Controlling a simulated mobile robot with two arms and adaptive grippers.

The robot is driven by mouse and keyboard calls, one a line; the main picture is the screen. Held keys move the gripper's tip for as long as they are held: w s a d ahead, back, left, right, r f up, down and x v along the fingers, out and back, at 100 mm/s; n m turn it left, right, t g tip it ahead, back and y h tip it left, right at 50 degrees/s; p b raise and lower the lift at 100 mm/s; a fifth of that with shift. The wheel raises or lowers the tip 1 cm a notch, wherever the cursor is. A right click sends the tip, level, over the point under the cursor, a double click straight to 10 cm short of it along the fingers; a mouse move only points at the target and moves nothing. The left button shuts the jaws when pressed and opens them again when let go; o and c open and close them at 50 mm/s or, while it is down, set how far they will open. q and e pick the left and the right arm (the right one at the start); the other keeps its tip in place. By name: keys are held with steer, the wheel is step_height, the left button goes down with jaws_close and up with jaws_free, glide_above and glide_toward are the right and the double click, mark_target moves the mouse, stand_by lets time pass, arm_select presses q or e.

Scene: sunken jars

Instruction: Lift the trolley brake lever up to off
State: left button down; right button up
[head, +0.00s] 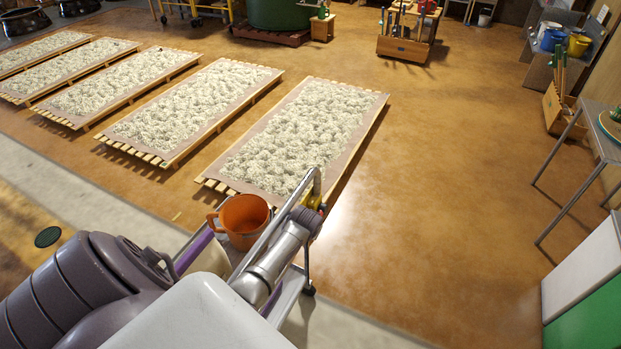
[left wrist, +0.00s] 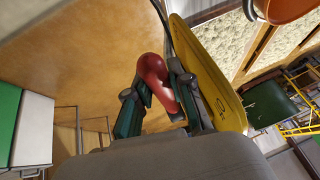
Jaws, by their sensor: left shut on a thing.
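The brake lever (left wrist: 152,70) shows in the left wrist view as a red, rounded handle beside a yellow plate (left wrist: 215,75) with a dark marking. The dark fingers of my left gripper (left wrist: 160,98) are shut on the lever, one on each side. In the head view my left arm reaches over the trolley, whose bright metal rail (head: 317,176) rises past the wrist. The gripper and lever are mostly hidden there. I cannot tell the lever's exact setting. My right gripper is in neither view.
An orange mug (head: 243,219) stands on the trolley close beside my left arm. Slatted drying racks (head: 298,140) with pale material lie beyond. A metal table (head: 598,140) and a white-and-green block (head: 585,280) are at the right. The brown floor between is clear.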

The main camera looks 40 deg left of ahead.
arm_select(q)
steer(key=shift+w+r, duration=0.1)
steer(key=shift+r, duration=0.15)
steer(key=c, duration=1)
jaws_free()
steer(key=v, duration=1.2)
steer(key=shift+w, duration=0.1)
